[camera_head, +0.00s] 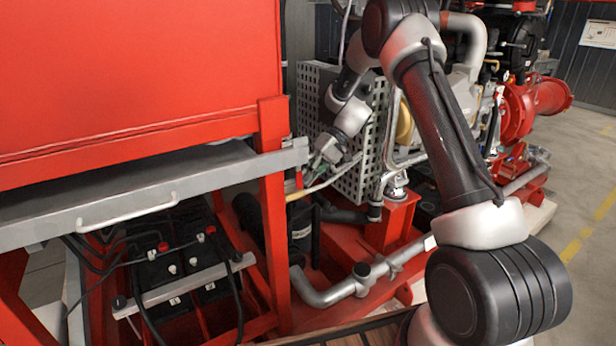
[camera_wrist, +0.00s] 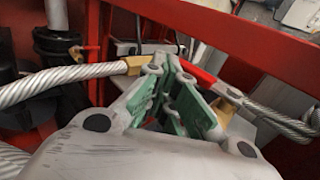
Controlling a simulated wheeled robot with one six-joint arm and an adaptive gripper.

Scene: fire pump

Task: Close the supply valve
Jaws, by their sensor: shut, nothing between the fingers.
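The supply valve appears in the wrist view as a red lever handle (camera_wrist: 199,71) between brass fittings (camera_wrist: 139,65) on a braided hose (camera_wrist: 52,82). The valve body is mostly hidden behind my fingers. My gripper (camera_wrist: 173,62) is shut and empty, with its tips just left of the red handle. I cannot tell whether they touch it. In the head view my gripper (camera_head: 313,166) is at the grey frame's right end, and a bit of the red handle (camera_head: 299,180) shows beside it.
A red frame post (camera_head: 272,190) and grey rail (camera_head: 130,185) stand left of my gripper. A perforated grey guard (camera_head: 345,130) is behind my wrist. Batteries (camera_head: 175,262) sit below left. A second small valve handle (camera_wrist: 76,52) shows by a black pipe. Open floor lies at right.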

